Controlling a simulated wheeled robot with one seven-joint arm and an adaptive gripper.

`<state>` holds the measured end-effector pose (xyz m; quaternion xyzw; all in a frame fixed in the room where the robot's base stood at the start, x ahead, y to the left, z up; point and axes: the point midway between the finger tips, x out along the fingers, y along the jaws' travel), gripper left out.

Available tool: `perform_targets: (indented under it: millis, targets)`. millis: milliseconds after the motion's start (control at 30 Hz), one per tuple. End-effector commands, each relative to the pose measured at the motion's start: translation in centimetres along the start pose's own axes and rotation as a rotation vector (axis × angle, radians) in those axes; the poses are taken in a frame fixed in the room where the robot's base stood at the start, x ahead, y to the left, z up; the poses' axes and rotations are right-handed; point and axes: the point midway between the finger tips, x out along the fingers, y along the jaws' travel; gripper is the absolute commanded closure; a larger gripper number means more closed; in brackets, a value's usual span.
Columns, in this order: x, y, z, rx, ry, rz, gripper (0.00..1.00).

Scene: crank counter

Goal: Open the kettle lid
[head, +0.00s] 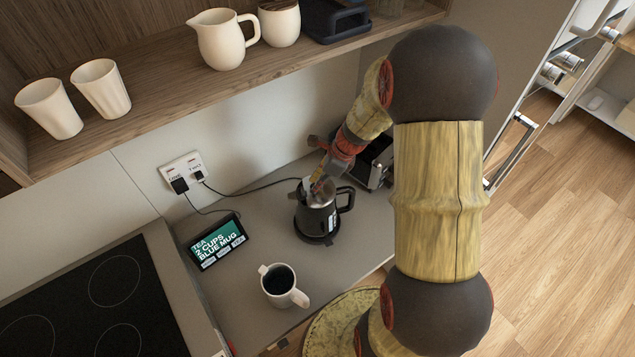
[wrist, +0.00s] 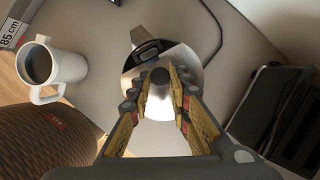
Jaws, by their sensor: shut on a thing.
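The dark kettle (head: 316,222) stands upright on its base on the grey counter, with its handle on the right. My gripper (head: 322,186) reaches down to its top from above. In the wrist view, my gripper (wrist: 160,78) is shut on a shiny steel piece at the middle of the kettle lid (wrist: 188,62), which looks like its knob. The kettle's dark handle (wrist: 146,48) shows beyond the fingertips. The fingers cover part of the lid, and I cannot tell whether it is lifted off the rim.
A white mug (head: 284,288) with dark liquid stands in front of the kettle. A small display (head: 216,243) reading "TEA 2 CUPS BLUE MUG" is to the left. A dark appliance (head: 372,162) stands behind right. A wooden shelf (head: 165,75) with cups and a jug overhangs the counter.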

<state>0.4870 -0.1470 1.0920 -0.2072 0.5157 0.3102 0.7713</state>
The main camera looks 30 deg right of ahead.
Motion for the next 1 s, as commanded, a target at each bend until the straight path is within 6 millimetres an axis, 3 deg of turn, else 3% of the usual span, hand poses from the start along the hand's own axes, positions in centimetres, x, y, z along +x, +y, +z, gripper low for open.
perform_targets:
  millis: [167,1000]
  targets:
    - [-0.02,-0.03,0.01,0.000,0.000,-0.001,1.00]
    - [-0.50,-0.36,-0.30,0.015,-0.067,0.024,1.00]
